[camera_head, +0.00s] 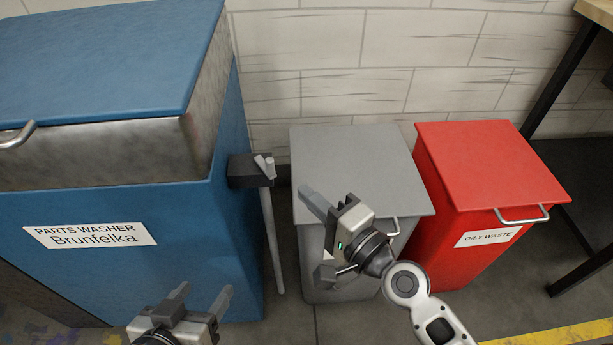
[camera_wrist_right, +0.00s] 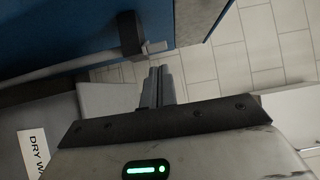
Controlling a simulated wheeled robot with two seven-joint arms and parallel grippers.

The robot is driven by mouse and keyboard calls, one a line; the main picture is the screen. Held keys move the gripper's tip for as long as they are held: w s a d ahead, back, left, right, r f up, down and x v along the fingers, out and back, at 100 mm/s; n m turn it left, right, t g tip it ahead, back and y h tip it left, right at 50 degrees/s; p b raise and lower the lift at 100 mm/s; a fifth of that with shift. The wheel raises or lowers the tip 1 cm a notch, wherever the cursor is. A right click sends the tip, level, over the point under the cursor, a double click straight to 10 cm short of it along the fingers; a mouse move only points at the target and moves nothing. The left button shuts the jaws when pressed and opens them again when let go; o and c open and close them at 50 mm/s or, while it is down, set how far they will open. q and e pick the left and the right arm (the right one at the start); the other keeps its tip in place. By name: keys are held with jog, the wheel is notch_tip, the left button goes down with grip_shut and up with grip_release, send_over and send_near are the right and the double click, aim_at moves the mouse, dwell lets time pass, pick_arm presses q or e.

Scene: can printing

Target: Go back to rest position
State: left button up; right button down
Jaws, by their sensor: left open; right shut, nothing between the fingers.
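My right gripper (camera_head: 308,196) is in front of and above the grey bin in the head view, with its fingers pointing up and left. In the right wrist view its two fingers (camera_wrist_right: 158,86) lie together with nothing between them. My left gripper (camera_head: 202,294) is low in the head view, in front of the blue parts washer (camera_head: 120,260). Its two fingers are apart and the gap between them is empty. The lower part of the left arm is cut off by the picture's bottom edge.
A grey lidded bin (camera_head: 350,165) stands beside a red oily-waste bin (camera_head: 490,165), both lids down. A dark bracket (camera_head: 250,170) with a grey pipe (camera_head: 272,240) projects from the washer's right side. A dark-legged table (camera_head: 560,70) stands at right. A tiled wall (camera_head: 330,45) closes the back.

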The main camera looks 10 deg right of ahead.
pick_arm(q)
jog(key=shift+s+f, duration=0.2)
jog(key=shift+f, duration=0.1)
pick_arm(e)
jog(key=shift+s+a, duration=0.1)
jog(key=shift+s, duration=0.75)
